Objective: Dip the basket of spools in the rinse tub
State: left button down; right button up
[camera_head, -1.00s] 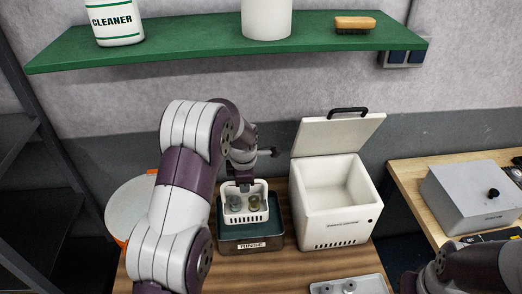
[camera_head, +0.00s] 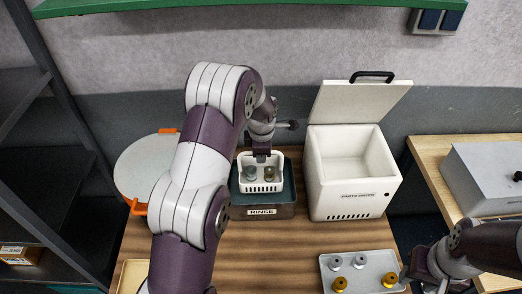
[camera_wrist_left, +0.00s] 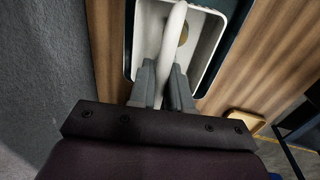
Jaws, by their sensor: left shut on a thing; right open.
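The white basket (camera_head: 259,187) is at the rinse tub (camera_head: 289,196), a dark tub labelled RINSE. A grey spool (camera_head: 250,173) and a gold spool (camera_head: 269,174) stand in it. My left gripper (camera_head: 262,153) is shut on the basket's handle (camera_wrist_left: 172,45) from above. In the left wrist view the fingers close on this white bar, with the basket (camera_wrist_left: 205,48) framed by the dark tub. The basket's slotted front wall shows, so how deep it sits is unclear. My right gripper (camera_head: 408,274) is open at lower right, beside the parts tray.
A white bin (camera_head: 345,205) with its lid up stands right of the tub. A grey tray (camera_head: 357,276) holds several grey and gold spools. A round pale disc (camera_head: 140,165) with orange clips is at left. A grey box (camera_head: 490,175) sits on the right bench.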

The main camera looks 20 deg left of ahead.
aim_at(261, 177)
pick_arm(q)
jog(key=shift+f+b, duration=3.45)
jog(key=shift+f, duration=1.3)
jog(key=shift+r+p, duration=3.95)
jog(key=shift+r, duration=2.35)
jog(key=shift+r+p, duration=1)
jog(key=shift+r, duration=0.55)
jog(key=shift+f, duration=0.1)
